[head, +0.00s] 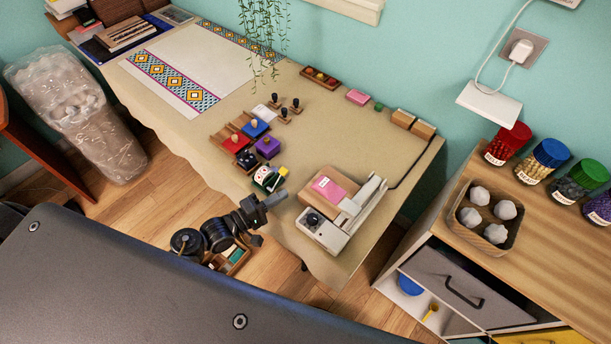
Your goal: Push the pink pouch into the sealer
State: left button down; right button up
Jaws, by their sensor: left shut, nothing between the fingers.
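The sealer (322,234) is a white machine with a black knob and a long arm that looks raised. I cannot tell whether the pouch's edge reaches into its slot. My left gripper (276,200) is shut and empty, to the left of the pouch and apart from it, near the table's front edge. My right gripper is not in view.
Small coloured stamps or pads (247,140) and a small pale-and-dark item (268,178) stand left of the block. A pink block (358,97) and wooden boxes (413,124) are at the back. A shelf with jars (507,143) stands right. The table behind the sealer is mostly clear.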

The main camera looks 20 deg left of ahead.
aim_at(318, 186)
pick_arm(q)
jog(key=x, duration=0.3)
jog(key=shift+r, duration=0.15)
jog(key=p+x, duration=0.1)
jog(key=x, duration=0.4)
jog(key=shift+w, duration=0.1)
jog(key=shift+x, duration=0.8)
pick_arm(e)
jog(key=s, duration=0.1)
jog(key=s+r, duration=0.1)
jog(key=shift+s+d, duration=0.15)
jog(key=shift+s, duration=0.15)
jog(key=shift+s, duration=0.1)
pick_arm(q)
jog(key=shift+d, duration=0.1)
jog(key=d, duration=0.1)
jog(key=s+d+p, duration=0.1)
jog(key=shift+s+d, duration=0.15)
jog(key=shift+d, duration=0.25)
jog(key=shift+s+d, duration=0.1)
jog(key=shift+d, duration=0.1)
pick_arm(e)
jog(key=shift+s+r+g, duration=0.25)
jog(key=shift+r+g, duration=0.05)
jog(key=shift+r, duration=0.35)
